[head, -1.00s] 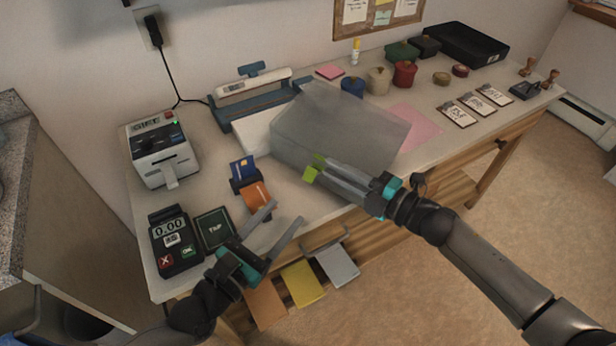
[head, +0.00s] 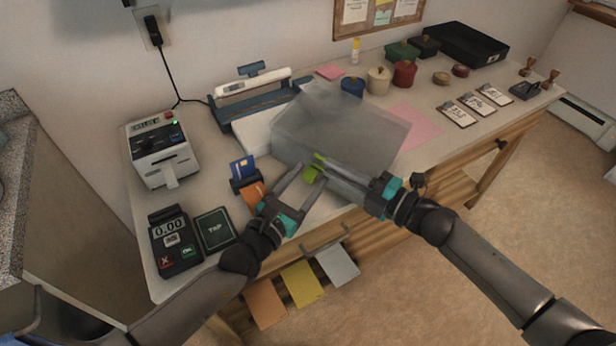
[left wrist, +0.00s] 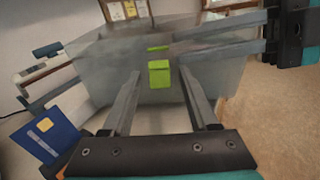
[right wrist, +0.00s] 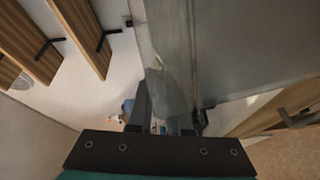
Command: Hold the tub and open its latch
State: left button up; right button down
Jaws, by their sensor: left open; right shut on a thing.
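The grey translucent tub (head: 340,132) sits near the front edge of the table, and its side fills the middle of the left wrist view (left wrist: 210,85). Its green latch (head: 314,172) is on the front side; in the left wrist view the latch (left wrist: 160,74) shows as a tab with a smaller green piece above it. My right gripper (head: 335,172) is shut on the tub at its front, beside the latch; the right wrist view shows the tub wall (right wrist: 170,85) between its fingers. My left gripper (head: 292,180) is open, its fingers apart and pointing at the latch, just short of it.
A blue card (head: 243,168) and an orange card stand left of my left gripper. A payment terminal (head: 174,243) and a dark TAP pad (head: 214,228) are at the table's left front. Colored lidded pots stand behind the tub. Hanging sheets (head: 303,283) are below the front edge.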

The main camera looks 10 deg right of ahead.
pick_arm(q)
jog(key=shift+w+d, duration=0.15)
grip_shut()
dwell(0.5)
